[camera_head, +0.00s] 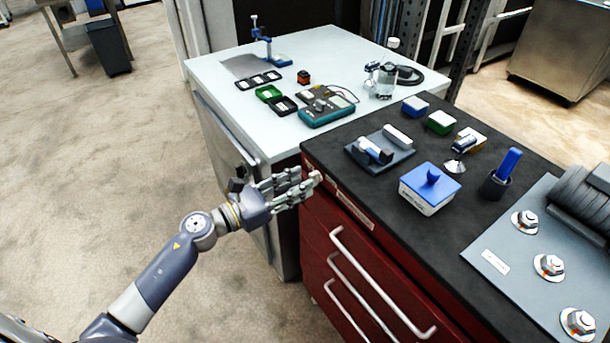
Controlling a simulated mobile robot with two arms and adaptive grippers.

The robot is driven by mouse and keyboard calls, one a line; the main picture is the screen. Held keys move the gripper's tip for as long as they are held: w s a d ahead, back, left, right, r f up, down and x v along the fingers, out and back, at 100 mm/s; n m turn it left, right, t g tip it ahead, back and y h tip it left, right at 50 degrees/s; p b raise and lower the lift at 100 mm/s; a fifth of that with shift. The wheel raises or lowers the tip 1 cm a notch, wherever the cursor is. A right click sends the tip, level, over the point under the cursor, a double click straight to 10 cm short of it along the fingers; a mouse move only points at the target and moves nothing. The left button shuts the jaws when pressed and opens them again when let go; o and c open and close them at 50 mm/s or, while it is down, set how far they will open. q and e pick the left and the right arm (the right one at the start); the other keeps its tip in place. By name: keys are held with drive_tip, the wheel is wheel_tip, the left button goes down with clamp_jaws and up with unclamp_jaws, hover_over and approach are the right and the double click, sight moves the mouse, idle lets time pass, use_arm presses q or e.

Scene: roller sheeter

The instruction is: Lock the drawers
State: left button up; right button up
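The red drawer cabinet (318,232) stands at centre right under a black worktop. Several drawers with long silver bar handles (372,270) show on its front, and they look closed. A pale label strip (356,212) runs along the top of the front. My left gripper (306,180) is at the cabinet's upper left front corner. Its fingers are stretched out and spread, with nothing seen between them. Its fingertips overlap the corner, and I cannot tell whether they touch. No lock or key shows clearly; the gripper covers part of that corner. My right gripper is not in view.
The black worktop (400,240) holds a blue-lidded box (430,188), a blue-handled tool in a dark cup (500,175) and a grey roller machine (520,262). A white bench (345,60) with instruments adjoins behind.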

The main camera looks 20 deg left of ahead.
sight(314, 179)
use_arm(q)
drive_tip(key=x, duration=0.2)
drive_tip(key=shift+w+d, duration=0.2)
drive_tip(key=shift+w, duration=0.05)
drive_tip(key=shift+c, duration=0.8)
clamp_jaws()
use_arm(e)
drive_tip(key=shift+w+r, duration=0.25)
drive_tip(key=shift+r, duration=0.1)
